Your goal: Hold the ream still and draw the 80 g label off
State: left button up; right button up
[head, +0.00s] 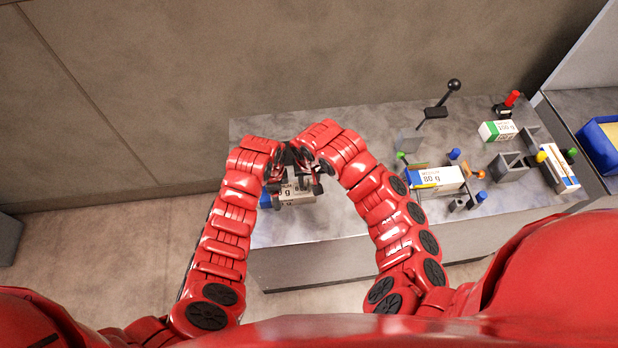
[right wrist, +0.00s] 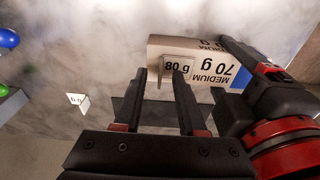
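The ream (head: 295,197) lies on the left part of the bench, largely hidden by my grippers in the head view. In the right wrist view the ream (right wrist: 205,50) shows upside-down "MEDIUM 70 g" print and a blue right end. A small white 80 g label (right wrist: 178,64) is on its face. My right gripper (right wrist: 159,74) is open, its two fingers apart in front of the label; one fingertip overlaps the label's lower edge. My left gripper (right wrist: 262,75) is at the ream's right end, one dark finger beside it; whether it grips is unclear.
A small white card (right wrist: 78,102) marked "g" shows left of the ream. On the bench's right part are an 80 g ream (head: 437,180), a green-ended ream (head: 497,130), coloured knobs, grey blocks and a black ball-topped lever (head: 453,86). A blue bin (head: 601,150) is at far right.

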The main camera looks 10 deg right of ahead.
grip_shut()
dwell(1.7)
jog(key=shift+r, duration=2.25)
jog(key=shift+r, duration=0.15)
jog(key=shift+r, duration=1.35)
